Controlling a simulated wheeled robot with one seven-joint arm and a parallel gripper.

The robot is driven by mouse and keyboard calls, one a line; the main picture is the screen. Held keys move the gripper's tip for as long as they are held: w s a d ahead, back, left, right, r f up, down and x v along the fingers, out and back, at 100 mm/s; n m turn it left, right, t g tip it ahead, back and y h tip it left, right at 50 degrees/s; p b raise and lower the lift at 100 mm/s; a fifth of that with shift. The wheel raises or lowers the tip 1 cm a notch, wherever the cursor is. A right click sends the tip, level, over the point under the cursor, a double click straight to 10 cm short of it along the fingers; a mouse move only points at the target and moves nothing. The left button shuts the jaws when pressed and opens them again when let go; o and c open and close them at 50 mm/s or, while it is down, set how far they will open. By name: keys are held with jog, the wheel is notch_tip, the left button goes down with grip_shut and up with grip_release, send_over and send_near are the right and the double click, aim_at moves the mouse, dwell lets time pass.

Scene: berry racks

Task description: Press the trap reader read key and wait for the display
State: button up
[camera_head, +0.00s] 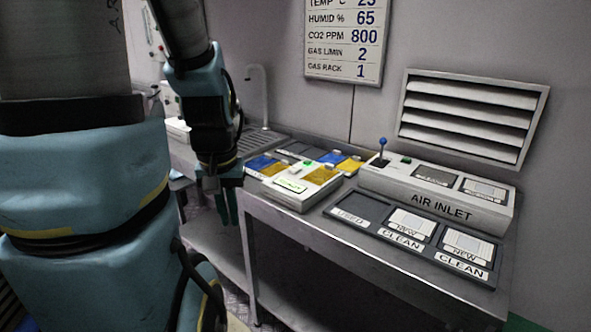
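The trap reader (318,192) is a white box near the front left of the grey bench. A yellow card (321,175) lies on its top. A small pale display (291,185) with green lettering, too small to read surely, is on its sloped front. A round green key (308,163) sits at its back edge, uncovered. My gripper (227,208) points down to the left of the reader, by the bench's left front corner, apart from the key. Its dark fingers are seen small and in shadow, so their gap is unclear. I see nothing held in them.
Blue and yellow cards (262,163) lie around the reader. To the right stand the air inlet box (420,200) with a blue-knobbed lever (382,146) and a dark tray (395,255) marked USED and CLEAN. A tap (264,90) rises behind. The space above the reader is clear.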

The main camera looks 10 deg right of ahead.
grip_shut()
dwell(1.0)
